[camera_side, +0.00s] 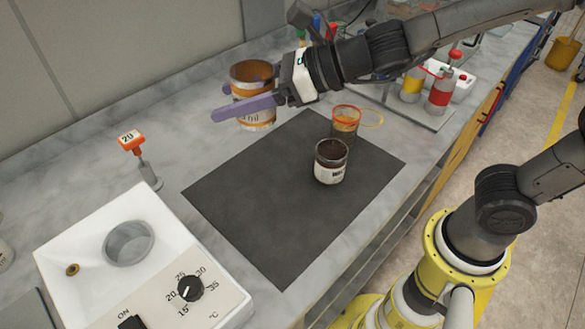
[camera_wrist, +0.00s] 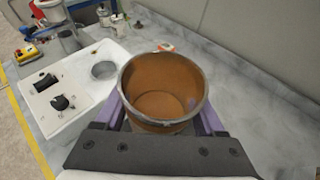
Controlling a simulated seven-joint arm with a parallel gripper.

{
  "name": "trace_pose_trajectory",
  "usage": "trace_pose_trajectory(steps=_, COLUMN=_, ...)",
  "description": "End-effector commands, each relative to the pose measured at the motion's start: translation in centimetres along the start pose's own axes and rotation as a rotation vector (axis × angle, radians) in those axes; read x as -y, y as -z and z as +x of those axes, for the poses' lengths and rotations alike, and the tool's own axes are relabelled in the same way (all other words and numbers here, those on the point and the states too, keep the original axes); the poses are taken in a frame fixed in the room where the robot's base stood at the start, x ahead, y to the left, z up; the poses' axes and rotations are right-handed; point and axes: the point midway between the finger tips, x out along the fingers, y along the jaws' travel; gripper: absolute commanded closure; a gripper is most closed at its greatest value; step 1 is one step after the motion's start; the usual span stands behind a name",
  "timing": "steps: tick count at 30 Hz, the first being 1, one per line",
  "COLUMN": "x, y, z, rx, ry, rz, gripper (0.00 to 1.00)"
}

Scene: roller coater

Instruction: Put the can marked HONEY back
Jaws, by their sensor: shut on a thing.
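My gripper (camera_side: 222,102) has purple fingers shut around an amber-brown can (camera_side: 254,73), held upright above the bench behind the dark mat. Its white and orange label is partly covered by a finger, and I cannot read a name on it. In the wrist view the open-topped can (camera_wrist: 165,92) sits between the fingers and looks empty, with brown inner walls. A second can (camera_side: 331,163) with dark brown contents and a white label stands on the dark mat (camera_side: 255,205). Its label is too small to read surely.
A white heating unit (camera_side: 75,255) with a round well (camera_side: 128,243) is at the front left. An orange tag marked 29 (camera_side: 131,140) stands on a post.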

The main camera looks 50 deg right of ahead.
Motion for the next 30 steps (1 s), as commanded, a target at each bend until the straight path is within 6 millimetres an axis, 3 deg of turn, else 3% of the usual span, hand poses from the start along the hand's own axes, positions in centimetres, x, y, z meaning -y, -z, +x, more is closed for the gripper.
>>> trace_pose_trajectory(steps=11, x=0.0, y=-2.7, z=-1.1, rx=0.002, ry=0.001, rz=0.000, gripper=0.97)
trace_pose_trajectory(steps=30, x=1.1, y=-1.8, z=-0.4, rx=0.004, ry=0.103, rz=0.042, gripper=0.97)
